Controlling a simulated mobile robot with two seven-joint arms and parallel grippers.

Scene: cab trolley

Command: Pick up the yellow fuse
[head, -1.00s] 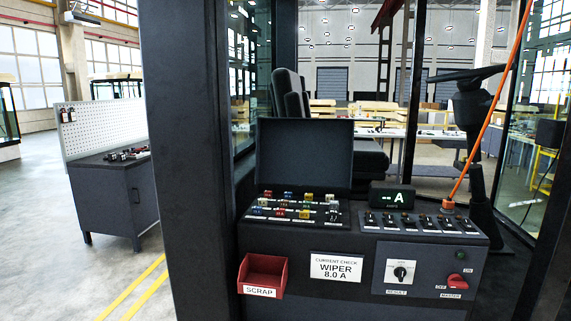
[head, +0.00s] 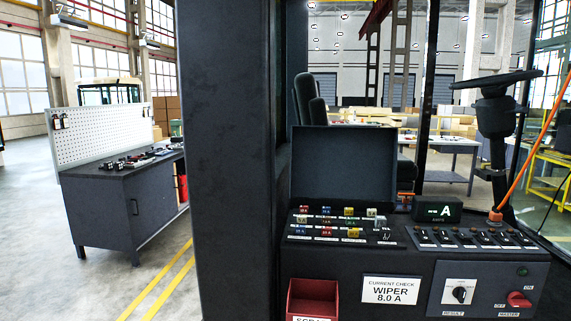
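The open fuse box (head: 293,233) sits on the left of the dark console top, its lid raised behind it. Two yellow fuses stand in it: one yellow fuse in the back row (head: 348,211) and another yellow fuse nearer the front (head: 353,232). Red, blue and pale fuses are around them. The labels are too small to read. Neither of my grippers is in view.
A red scrap bin (head: 313,298) hangs on the console front, left of the card reading WIPER 8.0 A (head: 391,289). A switch row (head: 473,238) and a display (head: 437,209) are to the right. A thick dark pillar (head: 228,160) stands at left, before a workbench (head: 130,200).

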